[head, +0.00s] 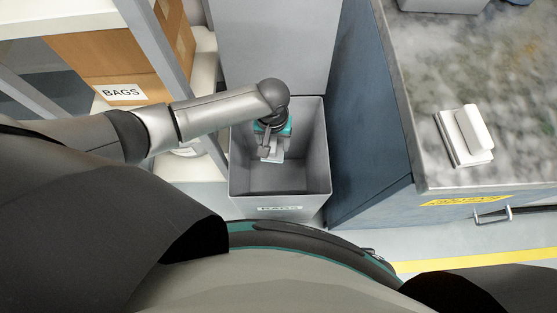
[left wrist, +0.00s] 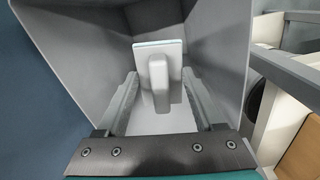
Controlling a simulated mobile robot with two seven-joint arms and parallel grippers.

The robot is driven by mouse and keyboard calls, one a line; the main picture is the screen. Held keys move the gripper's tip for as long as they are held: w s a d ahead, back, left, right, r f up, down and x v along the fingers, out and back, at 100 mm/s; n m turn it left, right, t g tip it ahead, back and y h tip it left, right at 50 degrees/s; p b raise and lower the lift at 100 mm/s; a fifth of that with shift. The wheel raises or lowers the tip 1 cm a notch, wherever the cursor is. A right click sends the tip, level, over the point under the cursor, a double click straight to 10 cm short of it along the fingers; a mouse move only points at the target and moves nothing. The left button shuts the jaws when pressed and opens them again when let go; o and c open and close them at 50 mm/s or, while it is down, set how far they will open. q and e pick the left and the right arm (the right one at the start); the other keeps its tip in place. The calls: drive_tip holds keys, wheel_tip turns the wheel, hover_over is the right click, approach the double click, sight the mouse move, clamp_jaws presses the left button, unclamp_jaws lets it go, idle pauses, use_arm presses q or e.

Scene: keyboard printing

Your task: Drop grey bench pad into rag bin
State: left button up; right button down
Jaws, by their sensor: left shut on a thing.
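The rag bin (head: 321,175) is a grey, open-topped box with a label on its front, standing on the floor between the shelf and the bench. My left gripper (head: 268,150) reaches down inside its opening. The grey bench pad (head: 278,156) is partly hidden by the gripper in the head view. In the left wrist view, the pad is a pale flat plate (left wrist: 146,48) with an upright grip block between the fingers of my left gripper (left wrist: 158,88). The gripper is shut on it, and bin walls (left wrist: 222,45) surround it. My right gripper is not in view.
A bench (head: 450,75) with a mottled grey top stands at the right, with a white block-like item (head: 465,137) on it. A shelf with a cardboard box (head: 125,70) labelled BAGS is at the left. A grey panel (head: 277,45) rises behind the bin.

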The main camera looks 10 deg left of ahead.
use_arm(q)
drive_tip(key=shift+f, duration=0.2)
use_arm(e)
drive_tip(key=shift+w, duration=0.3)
use_arm(q)
drive_tip(key=o, duration=1.3)
drive_tip(key=shift+r, duration=0.1)
drive_tip(key=shift+r, duration=0.2)
wheel_tip(320, 180, up, 2)
drive_tip(key=shift+p, duration=0.7)
wheel_tip(320, 180, up, 13)
drive_tip(key=p, duration=0.6)
drive_tip(key=shift+f, duration=0.15)
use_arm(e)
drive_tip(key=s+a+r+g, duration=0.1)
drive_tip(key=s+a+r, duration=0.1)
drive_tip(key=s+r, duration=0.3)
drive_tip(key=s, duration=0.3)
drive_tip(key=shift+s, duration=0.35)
